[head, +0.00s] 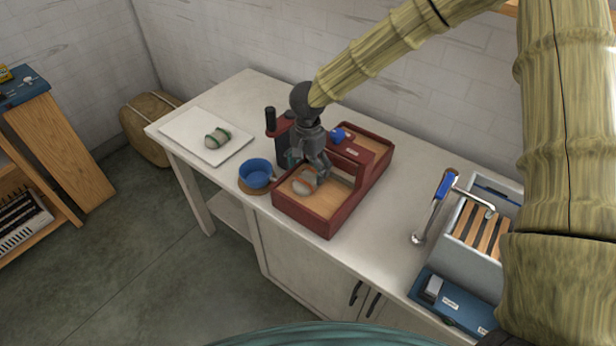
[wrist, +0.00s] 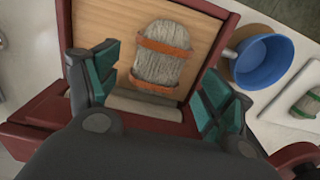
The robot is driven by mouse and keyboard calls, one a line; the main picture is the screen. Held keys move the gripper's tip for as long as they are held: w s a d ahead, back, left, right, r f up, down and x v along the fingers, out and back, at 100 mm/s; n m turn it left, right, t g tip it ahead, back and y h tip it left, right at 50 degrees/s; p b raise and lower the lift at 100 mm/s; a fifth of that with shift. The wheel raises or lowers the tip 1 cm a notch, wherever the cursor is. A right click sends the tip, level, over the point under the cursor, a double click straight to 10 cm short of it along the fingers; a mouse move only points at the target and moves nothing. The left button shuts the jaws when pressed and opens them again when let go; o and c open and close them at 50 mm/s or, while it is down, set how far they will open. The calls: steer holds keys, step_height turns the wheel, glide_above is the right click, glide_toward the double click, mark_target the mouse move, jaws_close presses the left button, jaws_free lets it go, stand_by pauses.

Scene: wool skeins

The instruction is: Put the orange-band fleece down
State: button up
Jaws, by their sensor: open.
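The orange-band fleece (wrist: 158,60) is a grey-white skein with two orange bands. It lies on the wooden floor of a dark red tray-like box (head: 330,226), in its front section. It also shows in the head view (head: 304,182), partly hidden by my gripper. My gripper (head: 312,180) is over that section, pointing down. In the wrist view my gripper (wrist: 160,95) has its teal-padded fingers spread wide, one on each side of the skein's near end. No finger visibly touches the skein.
A blue pan (head: 256,174) stands left of the box; a green-banded skein (head: 217,138) lies on a white board (head: 190,143) farther left. The box has a raised red crosspiece (head: 350,151) beside my gripper. A grey bin (head: 470,237) stands at right.

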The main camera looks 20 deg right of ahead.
mark_target(308, 177)
step_height(308, 177, up, 8)
steer(key=b, duration=0.1)
steer(key=shift+r, duration=0.15)
